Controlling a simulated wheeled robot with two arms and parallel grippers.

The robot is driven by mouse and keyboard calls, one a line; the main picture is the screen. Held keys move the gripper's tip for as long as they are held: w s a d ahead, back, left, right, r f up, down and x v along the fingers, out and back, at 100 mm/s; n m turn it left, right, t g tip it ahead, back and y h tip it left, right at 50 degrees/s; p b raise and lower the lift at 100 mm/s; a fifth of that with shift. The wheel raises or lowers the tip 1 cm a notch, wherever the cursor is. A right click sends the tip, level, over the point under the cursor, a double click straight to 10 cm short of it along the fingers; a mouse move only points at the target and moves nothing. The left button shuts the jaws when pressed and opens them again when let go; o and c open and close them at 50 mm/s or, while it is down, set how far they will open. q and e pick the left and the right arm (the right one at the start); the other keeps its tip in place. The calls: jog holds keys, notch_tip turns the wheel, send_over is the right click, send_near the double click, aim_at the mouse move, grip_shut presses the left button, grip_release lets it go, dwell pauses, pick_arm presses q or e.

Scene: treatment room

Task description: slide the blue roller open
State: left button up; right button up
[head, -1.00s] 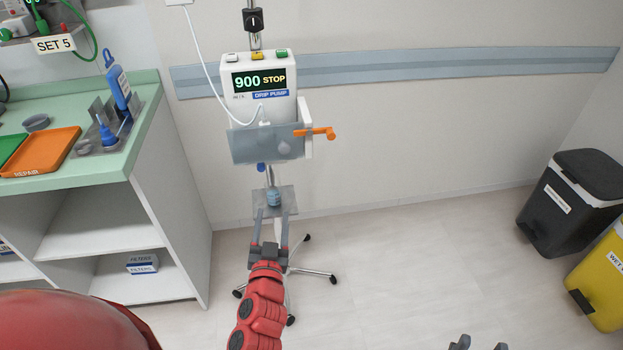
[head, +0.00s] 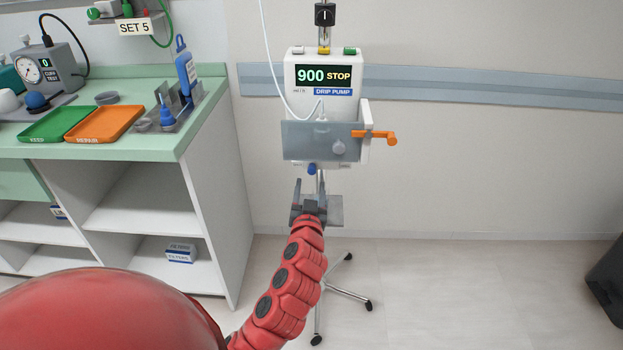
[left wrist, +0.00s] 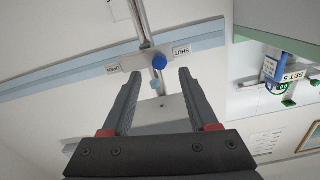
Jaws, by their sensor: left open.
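The blue roller (head: 311,169) is a small round knob under the drip pump (head: 324,75). In the left wrist view the blue roller (left wrist: 159,62) sits on a pale strip close to the SHUT label (left wrist: 181,51), with the OPEN label (left wrist: 113,68) at the other end. My left gripper (head: 310,185) is open and just below the roller. In the left wrist view the roller appears beyond the gap between the fingertips (left wrist: 159,76), apart from them. A smaller light-blue piece (left wrist: 155,85) shows near it. My right gripper is out of view.
A grey translucent flap (head: 306,142) with an orange handle (head: 378,136) crosses the pump front above the gripper. A grey plate (head: 335,211) is on the pole behind the gripper.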

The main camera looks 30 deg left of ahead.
aim_at(312, 173)
pick_arm(q)
jog(key=shift+x, duration=2.55)
grip_shut()
